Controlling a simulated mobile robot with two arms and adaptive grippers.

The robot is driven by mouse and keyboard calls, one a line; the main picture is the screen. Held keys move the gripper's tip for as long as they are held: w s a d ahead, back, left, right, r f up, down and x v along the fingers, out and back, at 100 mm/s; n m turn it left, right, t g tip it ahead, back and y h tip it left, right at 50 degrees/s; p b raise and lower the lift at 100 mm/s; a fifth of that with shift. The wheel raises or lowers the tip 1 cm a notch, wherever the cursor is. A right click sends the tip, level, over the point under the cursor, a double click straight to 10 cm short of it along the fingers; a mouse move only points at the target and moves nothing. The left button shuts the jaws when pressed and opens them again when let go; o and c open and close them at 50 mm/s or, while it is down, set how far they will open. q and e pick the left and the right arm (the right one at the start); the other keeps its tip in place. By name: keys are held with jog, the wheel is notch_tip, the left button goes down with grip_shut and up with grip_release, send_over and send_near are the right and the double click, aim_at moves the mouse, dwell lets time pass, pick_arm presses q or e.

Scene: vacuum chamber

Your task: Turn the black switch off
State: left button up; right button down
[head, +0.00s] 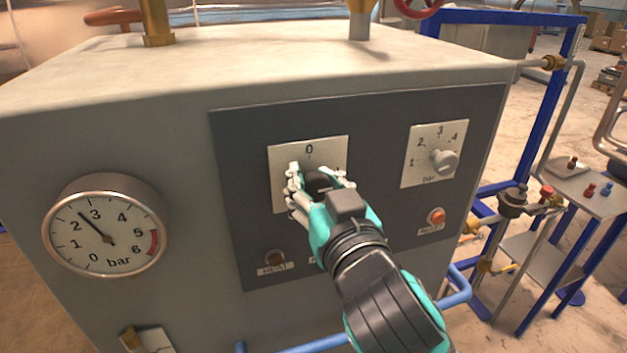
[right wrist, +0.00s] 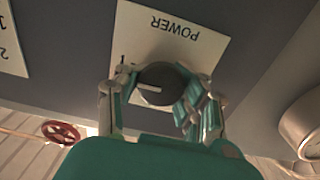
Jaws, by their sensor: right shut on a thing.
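The black switch (right wrist: 160,84) is a round knob with a white pointer line. It sits on a white plate (right wrist: 176,30) marked POWER in the right wrist view. In the head view the plate (head: 335,148) shows a 0 at its top, and the black switch (head: 318,183) is partly hidden by my gripper. My right gripper (head: 320,180) is shut on the switch, with a finger on each side of it, as the right wrist view (right wrist: 158,95) also shows. In that view the pointer line lies nearly level, towards the left. My left gripper is not in view.
A bar knob (head: 444,161) is right of the switch on the dark panel. Below it is a lit orange button (head: 435,216). A HEAT button (head: 275,257) is at lower left. A round pressure gauge (head: 106,230) juts from the cabinet's left. A blue rail (head: 455,290) runs below.

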jog(key=shift+a+f, duration=0.1)
jog(key=shift+f, duration=0.2)
jog(key=n+p, duration=0.3)
jog(key=n, duration=0.1)
jog(key=shift+s+n+p, duration=0.1)
jog(key=shift+n+p, duration=0.2)
jog(key=shift+p, duration=0.05)
jog(key=n+p, duration=0.4)
jog(key=n, duration=0.1)
jog(key=shift+a, duration=0.1)
jog(key=n+p, duration=0.4)
jog(key=shift+f+n, duration=0.15)
jog(key=shift+n, duration=0.25)
jog(key=shift+f+n+p, duration=0.2)
jog(key=shift+n+p, duration=0.4)
jog(key=shift+n, duration=1.2)
jog(key=c, duration=1.4)
grip_release()
jog(key=o, duration=0.6)
jog(key=shift+s+r, duration=0.25)
jog(key=shift+s, duration=0.15)
jog(key=shift+r, duration=0.1)
